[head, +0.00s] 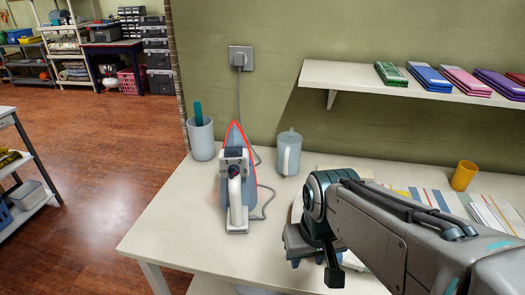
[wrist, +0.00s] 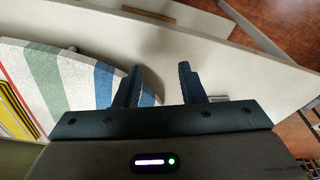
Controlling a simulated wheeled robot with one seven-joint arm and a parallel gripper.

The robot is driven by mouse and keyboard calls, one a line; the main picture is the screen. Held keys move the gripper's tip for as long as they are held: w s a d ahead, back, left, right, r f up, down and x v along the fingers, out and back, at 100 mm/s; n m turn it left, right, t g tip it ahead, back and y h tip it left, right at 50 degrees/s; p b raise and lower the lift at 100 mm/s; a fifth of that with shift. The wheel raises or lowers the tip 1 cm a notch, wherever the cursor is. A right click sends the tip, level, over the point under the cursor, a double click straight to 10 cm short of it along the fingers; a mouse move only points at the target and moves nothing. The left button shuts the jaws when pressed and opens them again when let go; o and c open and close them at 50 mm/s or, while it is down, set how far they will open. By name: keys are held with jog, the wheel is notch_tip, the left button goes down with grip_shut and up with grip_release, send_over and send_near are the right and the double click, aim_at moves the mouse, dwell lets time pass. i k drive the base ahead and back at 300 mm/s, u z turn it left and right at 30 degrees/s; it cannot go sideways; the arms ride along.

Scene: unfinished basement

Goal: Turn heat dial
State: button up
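A white and blue-grey iron (head: 237,205) stands upright on its heel on the white table, its tip pointing up and a red line along its soleplate edge. A small dark round dial (head: 233,170) shows on its body, above the white handle, facing me. My gripper (head: 315,268) hangs over the table to the right of the iron, apart from it and pointing down. In the wrist view my gripper (wrist: 158,82) is open, with nothing between its two dark fingers. The iron and dial are not in the wrist view. My arm hides part of the table.
A cup with a teal item (head: 201,139) and a pitcher (head: 288,153) stand behind the iron. Its cord runs to a wall outlet (head: 240,58). A yellow cup (head: 463,176) and striped board (wrist: 70,80) are right of it. A shelf (head: 345,76) with folded cloths overhangs. The table's front left is clear.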

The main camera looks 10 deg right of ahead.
aim_at(234, 170)
jog(key=z, duration=1.35)
jog(key=k, duration=0.8)
jog(key=u, duration=1.25)
